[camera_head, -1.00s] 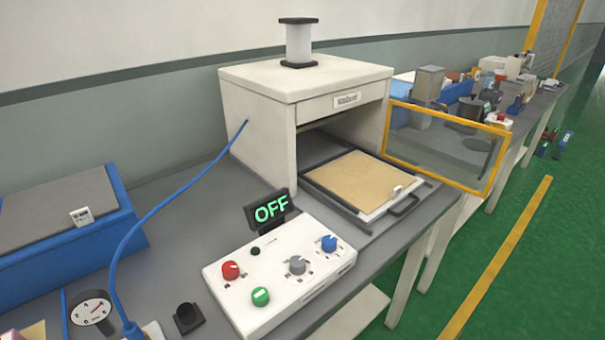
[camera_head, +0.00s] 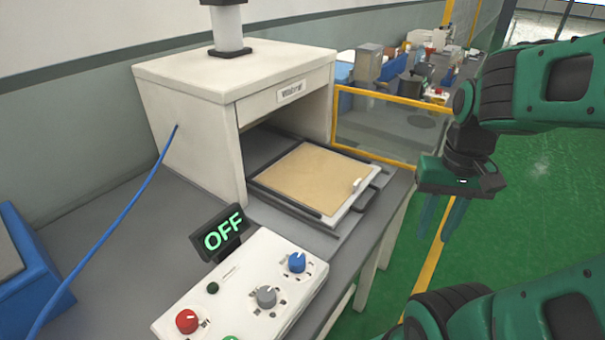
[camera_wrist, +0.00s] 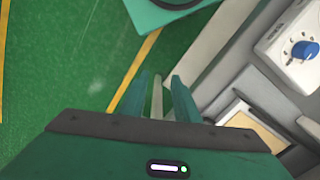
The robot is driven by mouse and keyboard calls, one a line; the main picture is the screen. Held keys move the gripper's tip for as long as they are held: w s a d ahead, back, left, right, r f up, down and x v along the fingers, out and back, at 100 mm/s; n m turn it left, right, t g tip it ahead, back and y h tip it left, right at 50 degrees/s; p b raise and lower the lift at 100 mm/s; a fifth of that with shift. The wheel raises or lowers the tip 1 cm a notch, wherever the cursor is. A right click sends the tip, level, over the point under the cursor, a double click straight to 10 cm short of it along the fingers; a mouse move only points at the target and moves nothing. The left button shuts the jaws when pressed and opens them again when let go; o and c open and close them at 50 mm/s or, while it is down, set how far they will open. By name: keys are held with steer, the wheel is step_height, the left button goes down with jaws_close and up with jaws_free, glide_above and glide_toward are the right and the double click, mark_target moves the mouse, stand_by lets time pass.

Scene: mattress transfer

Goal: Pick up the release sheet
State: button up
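A flat tan sheet (camera_head: 312,178), which seems to be the release sheet, lies on a light-framed tray (camera_head: 352,207) pulled out from the white press. A small pale tab stands at the tray's front right corner. Part of the sheet also shows in the wrist view (camera_wrist: 262,130). My gripper (camera_head: 433,237) hangs over the green floor, to the right of the tray and apart from it. Its two blue-green fingers point down with a gap between them and hold nothing. They also show in the wrist view (camera_wrist: 160,92).
The white press (camera_head: 190,120) stands behind the tray. A yellow-framed clear guard (camera_head: 380,125) rises at its right. A control box (camera_head: 245,290) with knobs and an "OFF" display (camera_head: 223,236) is in front. A blue cable runs along the left. The floor aisle on the right is clear.

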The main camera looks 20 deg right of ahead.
step_height(320, 180, up, 7)
steer(key=m, duration=0.5)
glide_above(356, 182)
steer(key=shift+f, duration=5.5)
jaws_close()
